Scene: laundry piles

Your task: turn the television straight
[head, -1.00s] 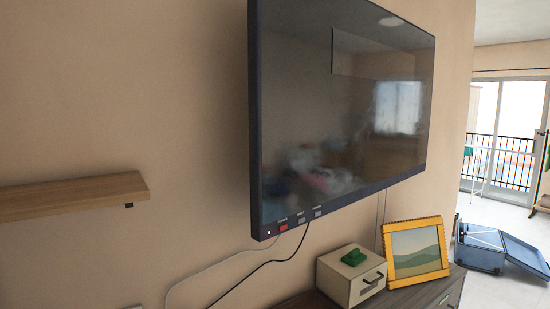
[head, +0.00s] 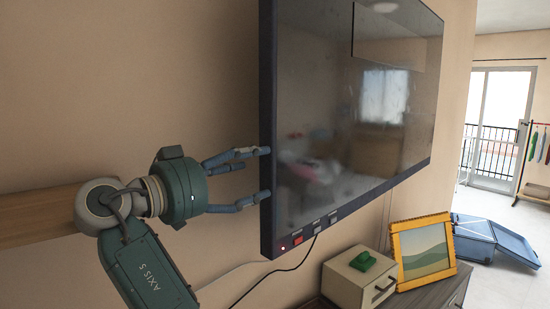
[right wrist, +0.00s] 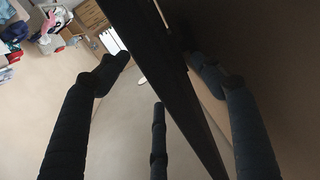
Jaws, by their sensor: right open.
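The television (head: 345,110) is a large dark screen on the beige wall, seen at a slant in the head view. Its near left side edge stands out from the wall. My right gripper (head: 264,173) is open at this edge, its fingertips close to it at lower mid height. The wall mount is hidden. My left gripper is not in view.
A wooden shelf (head: 35,215) is on the wall behind my right arm. Below the television, a small box (head: 350,286) with a green item on top and a yellow picture frame (head: 422,250) stand on a cabinet. Cables hang beneath the screen. An open blue case (head: 490,240) lies on the floor.

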